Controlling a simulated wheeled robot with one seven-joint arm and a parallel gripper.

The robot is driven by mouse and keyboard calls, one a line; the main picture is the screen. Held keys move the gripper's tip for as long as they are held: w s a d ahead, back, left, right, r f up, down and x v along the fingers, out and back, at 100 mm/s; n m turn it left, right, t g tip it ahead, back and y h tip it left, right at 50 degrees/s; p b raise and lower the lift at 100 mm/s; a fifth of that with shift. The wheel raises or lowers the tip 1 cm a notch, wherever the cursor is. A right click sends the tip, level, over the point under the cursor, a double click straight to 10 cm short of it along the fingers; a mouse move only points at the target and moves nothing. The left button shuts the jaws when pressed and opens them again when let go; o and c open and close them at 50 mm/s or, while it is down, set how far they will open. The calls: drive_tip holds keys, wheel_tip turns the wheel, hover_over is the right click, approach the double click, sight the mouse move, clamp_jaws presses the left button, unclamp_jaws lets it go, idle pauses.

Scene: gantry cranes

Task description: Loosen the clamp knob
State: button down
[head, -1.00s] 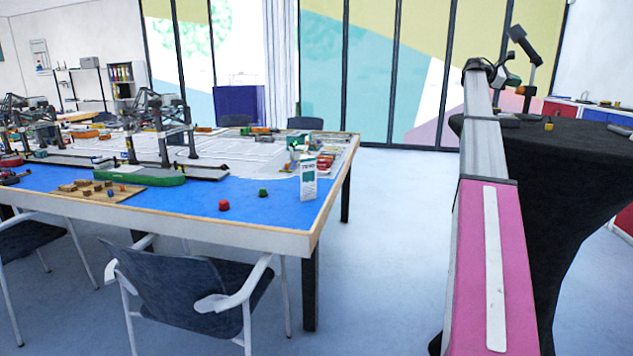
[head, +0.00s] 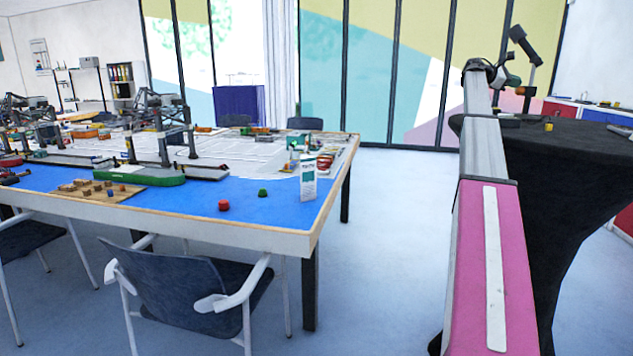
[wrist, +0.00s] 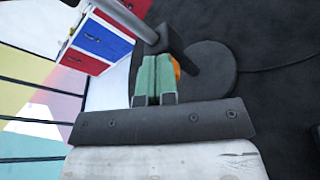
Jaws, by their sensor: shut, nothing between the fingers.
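The clamp knob (wrist: 177,70) is orange and shows in the wrist view just right of my fingertips, partly hidden behind them. It sits by a black clamp block (wrist: 171,40) on a grey pole (wrist: 127,16). My gripper (wrist: 157,62) has green fingers, shut and empty, with the tips close to the knob and block. I cannot tell whether they touch. In the head view my gripper (head: 512,81) is small at the far end of my arm, and an orange part (head: 526,91) shows beside it on the stand. The stand carries a black head (head: 524,44).
The stand's round black base (wrist: 212,70) rests on a black-covered table (head: 555,190), with small items and a yellow piece (head: 548,127). A cable runs off right in the wrist view. A blue table (head: 170,205) with crane models stands left, with chairs; open floor lies between.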

drive_tip(key=shift+s+d+r, duration=0.1)
drive_tip(key=shift+s+d, duration=0.3)
drive_tip(key=shift+a, duration=0.1)
drive_tip(key=w+a, duration=0.1)
drive_tip(key=a, duration=0.5)
drive_tip(key=shift+w, duration=0.25)
drive_tip(key=shift+r, duration=0.1)
